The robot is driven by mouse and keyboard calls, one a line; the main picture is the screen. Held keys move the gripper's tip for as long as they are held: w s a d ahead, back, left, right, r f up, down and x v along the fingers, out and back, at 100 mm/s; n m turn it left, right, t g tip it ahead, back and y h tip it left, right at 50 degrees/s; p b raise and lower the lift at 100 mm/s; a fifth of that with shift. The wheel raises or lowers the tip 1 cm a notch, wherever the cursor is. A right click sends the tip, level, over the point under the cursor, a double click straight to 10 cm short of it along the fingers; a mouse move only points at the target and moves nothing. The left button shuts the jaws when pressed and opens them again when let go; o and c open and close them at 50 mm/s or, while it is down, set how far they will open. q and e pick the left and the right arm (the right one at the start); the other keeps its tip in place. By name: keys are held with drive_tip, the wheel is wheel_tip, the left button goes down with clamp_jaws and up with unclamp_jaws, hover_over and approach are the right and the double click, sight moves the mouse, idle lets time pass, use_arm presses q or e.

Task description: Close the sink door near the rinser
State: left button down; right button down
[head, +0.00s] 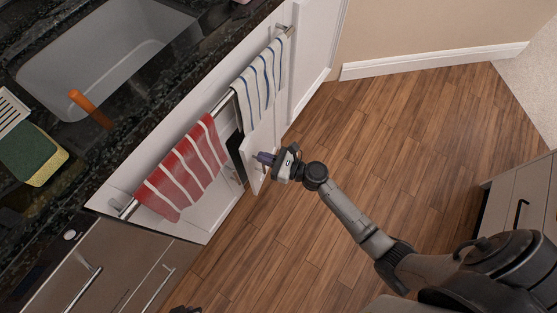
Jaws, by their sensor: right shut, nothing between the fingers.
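The white sink door (259,148) stands partly open below the towel rail, with a dark gap beside it. My right gripper (264,157) is shut and empty, with its fingertips at the door's outer part. I cannot tell whether they touch it. The grey sink (105,40) is set in the dark counter above. An orange handle-like piece (90,108) lies by the sink; I cannot tell whether it belongs to the rinser.
A red striped towel (185,172) and a blue-striped white towel (261,84) hang from the rail on either side of the door. Drawers (75,285) are at lower left, and a grey cabinet (528,205) is at right. The wooden floor (410,140) is clear.

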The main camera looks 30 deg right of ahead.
sight(248, 153)
drive_tip(key=shift+b+x, duration=0.3)
drive_tip(key=shift+x, duration=0.9)
drive_tip(key=shift+w+a, duration=0.15)
drive_tip(key=shift+w, duration=0.05)
use_arm(q)
drive_tip(key=shift+f, duration=0.5)
drive_tip(key=shift+d, duration=0.1)
use_arm(e)
drive_tip(key=shift+w+a, duration=0.25)
use_arm(q)
drive_tip(key=shift+s+r, duration=0.1)
drive_tip(key=shift+s, duration=0.25)
use_arm(e)
drive_tip(key=w+a+m+h, duration=0.1)
drive_tip(key=w+a+t+h, duration=0.1)
drive_tip(key=w+a+m+t+h, duration=0.1)
drive_tip(key=w, duration=0.1)
drive_tip(key=shift+w+f+m+h, duration=0.1)
drive_tip(key=shift+w+m+h, duration=0.05)
drive_tip(key=shift+m+h, duration=0.15)
